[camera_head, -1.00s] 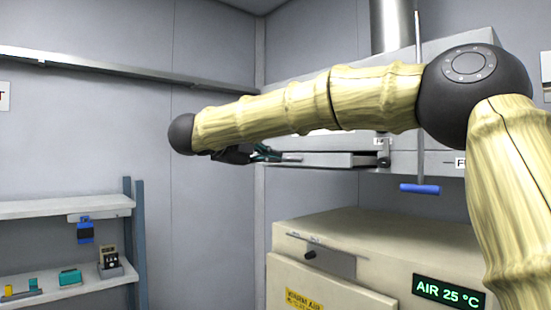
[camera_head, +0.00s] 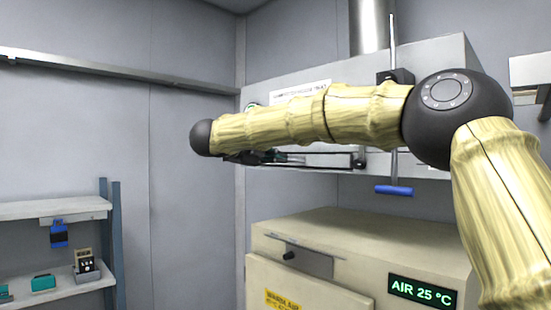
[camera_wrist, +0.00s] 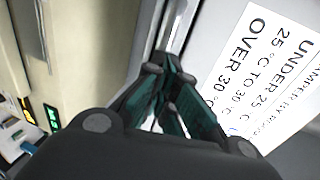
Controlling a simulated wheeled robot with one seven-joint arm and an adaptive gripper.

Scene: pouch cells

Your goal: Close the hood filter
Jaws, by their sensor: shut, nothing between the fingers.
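The hood (camera_head: 440,90) is a light grey canopy above the cream oven-like unit. The hood filter (camera_head: 325,160) shows as a narrow dark-edged panel low on the hood front, partly hidden behind my arm and gripper. It looks close to the hood face; I cannot tell whether it is fully flush. My gripper (camera_head: 298,158) is at the left part of this panel, fingers pointing right. In the wrist view the teal fingers (camera_wrist: 170,82) are together and empty, with a pale metal edge just beyond their tips; contact cannot be told.
A rod with a blue handle (camera_head: 394,190) hangs right of the filter. A cream cabinet (camera_head: 350,225) reading AIR 25 °C stands below. A printed label (camera_wrist: 262,70) is on the hood face. Shelves (camera_head: 50,210) with small items are at left. Open air lies between shelves and cabinet.

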